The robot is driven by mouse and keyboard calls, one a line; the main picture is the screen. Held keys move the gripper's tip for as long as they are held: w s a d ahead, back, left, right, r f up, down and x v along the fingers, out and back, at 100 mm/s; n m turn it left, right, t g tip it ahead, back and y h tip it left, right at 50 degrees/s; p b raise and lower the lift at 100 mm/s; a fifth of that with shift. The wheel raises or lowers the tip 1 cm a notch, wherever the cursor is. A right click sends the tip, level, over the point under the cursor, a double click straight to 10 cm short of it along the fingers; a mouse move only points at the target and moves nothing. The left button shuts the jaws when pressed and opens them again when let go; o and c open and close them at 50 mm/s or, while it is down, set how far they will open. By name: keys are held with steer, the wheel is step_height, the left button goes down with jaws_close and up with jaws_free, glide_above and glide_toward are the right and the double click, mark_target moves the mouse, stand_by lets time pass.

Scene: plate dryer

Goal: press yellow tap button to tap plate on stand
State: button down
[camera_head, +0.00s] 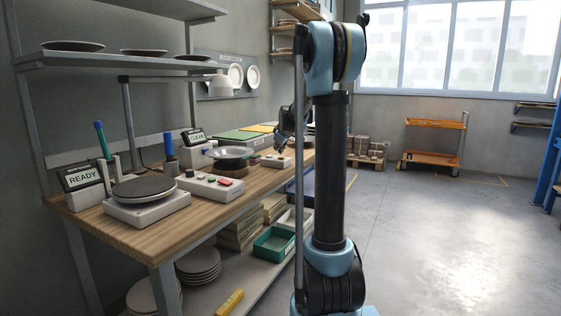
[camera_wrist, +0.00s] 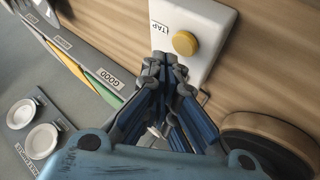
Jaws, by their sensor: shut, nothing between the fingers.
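The yellow button (camera_wrist: 185,43) sits on a white box (camera_wrist: 212,22) marked TAP in the wrist view. In the head view the white box (camera_head: 271,162) stands on the wooden bench, right of the plate. My gripper (camera_wrist: 165,62) is shut and empty, its fingertips pointing at the box just beside the button in the picture. I cannot tell whether they touch the box. In the head view my gripper (camera_head: 280,147) is just above the box. The plate (camera_head: 229,153) lies on a round brown stand (camera_head: 230,172). Part of the round stand (camera_wrist: 268,142) shows in the wrist view.
A control box (camera_head: 210,185) with red and green buttons is in front of the stand. Green and yellow panels (camera_head: 243,137) lie behind.

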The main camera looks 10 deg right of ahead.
steer(key=shift+r, duration=2.45)
steer(key=shift+s, duration=0.1)
steer(key=s+f+m+g, duration=0.2)
steer(key=s+f+m, duration=0.15)
steer(key=s, duration=1.15)
steer(key=s+f+m+g, duration=0.2)
steer(key=s+f, duration=0.3)
steer(key=s, duration=1.1)
steer(key=s+f+m+g, duration=0.1)
steer(key=s+f, duration=0.4)
steer(key=s, duration=0.3)
steer(key=s+f+m+g, duration=0.1)
steer(key=s+f+m, duration=0.1)
steer(key=s+f, duration=0.3)
steer(key=s+f+m+g+h, duration=0.1)
steer(key=s+f, duration=0.5)
steer(key=s, duration=0.6)
steer(key=shift+d, duration=0.45)
steer(key=shift+m, duration=0.25)
